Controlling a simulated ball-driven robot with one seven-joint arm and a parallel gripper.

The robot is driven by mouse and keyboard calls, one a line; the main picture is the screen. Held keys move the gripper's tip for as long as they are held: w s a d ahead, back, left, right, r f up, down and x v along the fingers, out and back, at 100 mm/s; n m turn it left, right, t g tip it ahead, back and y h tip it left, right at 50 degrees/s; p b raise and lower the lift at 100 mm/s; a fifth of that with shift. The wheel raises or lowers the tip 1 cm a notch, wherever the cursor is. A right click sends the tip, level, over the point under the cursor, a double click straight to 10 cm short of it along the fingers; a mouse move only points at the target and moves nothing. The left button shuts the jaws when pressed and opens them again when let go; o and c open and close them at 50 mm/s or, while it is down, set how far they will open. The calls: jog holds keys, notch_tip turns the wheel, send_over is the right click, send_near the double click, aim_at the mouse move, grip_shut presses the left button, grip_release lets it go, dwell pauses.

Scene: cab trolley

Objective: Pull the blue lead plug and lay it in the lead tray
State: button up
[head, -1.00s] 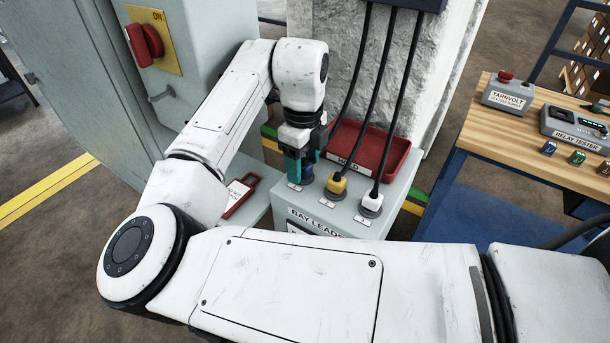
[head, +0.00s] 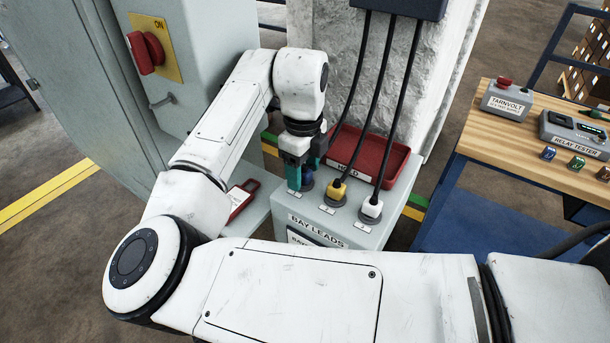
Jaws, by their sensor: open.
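The blue lead plug (head: 307,178) is in the leftmost socket on the grey bay leads box (head: 330,232), mostly hidden by my gripper. My gripper (head: 301,183) is open and points down, with its teal-padded fingers around or right beside the blue plug; I cannot tell whether they touch it. A yellow plug (head: 338,189) and a white plug (head: 372,208) stand in the sockets to the right, each with a black cable. The red lead tray (head: 392,166) lies behind the plugs and looks empty, its left part hidden by my gripper.
Black cables (head: 374,95) rise from the plugs to a dark box above. A grey cabinet with a red switch (head: 147,52) stands at left. A red-framed tag (head: 241,195) lies on the ledge left of the box. A workbench (head: 480,135) with testers stands at right.

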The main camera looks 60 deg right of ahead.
aim_at(304, 170)
dwell(0.8)
grip_shut()
dwell(0.4)
jog(key=shift+r+p, duration=0.25)
jog(key=shift+p, duration=0.15)
jog(key=shift+r+p, duration=2.25)
jog(key=shift+r, duration=0.5)
